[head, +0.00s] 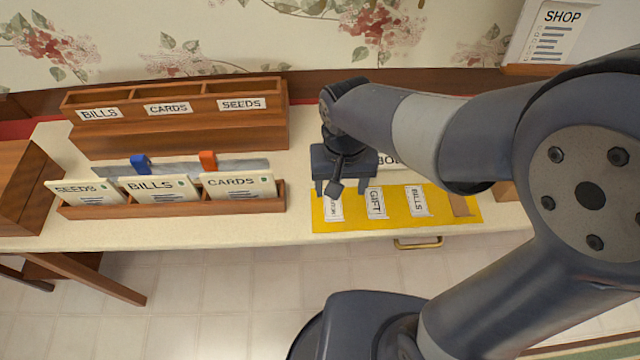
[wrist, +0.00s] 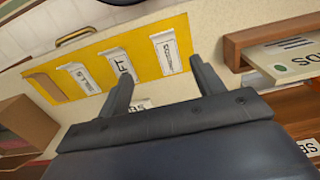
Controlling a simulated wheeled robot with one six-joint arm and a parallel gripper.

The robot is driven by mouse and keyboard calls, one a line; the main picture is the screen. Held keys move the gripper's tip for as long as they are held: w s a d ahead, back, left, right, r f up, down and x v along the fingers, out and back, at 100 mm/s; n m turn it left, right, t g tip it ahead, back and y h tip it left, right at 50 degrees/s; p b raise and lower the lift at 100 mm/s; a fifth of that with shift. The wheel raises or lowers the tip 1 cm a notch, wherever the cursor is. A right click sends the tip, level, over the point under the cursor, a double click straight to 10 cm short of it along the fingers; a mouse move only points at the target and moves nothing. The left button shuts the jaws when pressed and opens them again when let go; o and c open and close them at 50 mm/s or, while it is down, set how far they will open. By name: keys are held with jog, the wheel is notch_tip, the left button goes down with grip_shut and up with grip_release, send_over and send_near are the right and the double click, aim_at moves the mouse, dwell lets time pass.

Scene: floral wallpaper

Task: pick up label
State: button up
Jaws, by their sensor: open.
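A yellow mat (head: 352,218) lies on the table with a row of white labels. In the wrist view that label (wrist: 165,52), the GIFT label (wrist: 118,63) and the BILLS label (wrist: 79,76) lie beyond my fingers. My gripper (head: 340,188) is open and empty above the mat's left end; its two fingers also show in the wrist view (wrist: 163,84).
A brown piece (head: 460,205) lies at the mat's right end. A wooden rack (head: 180,208) holds SEEDS, BILLS and CARDS packets on the left, before a wooden box (head: 180,135) with labelled compartments. A drawer handle (head: 418,244) projects at the front edge.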

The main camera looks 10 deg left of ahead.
send_over(334, 218)
jog(key=f, duration=0.5)
jog(key=shift+w+d+f, duration=0.2)
jog(key=shift+w+d, duration=0.1)
jog(key=f, duration=0.2)
jog(key=s+f, duration=0.1)
jog(key=f, duration=0.1)
jog(key=shift+a, duration=0.25)
jog(key=shift+w+f, duration=0.1)
jog(key=shift+f, duration=0.55)
jog(key=c, duration=1)
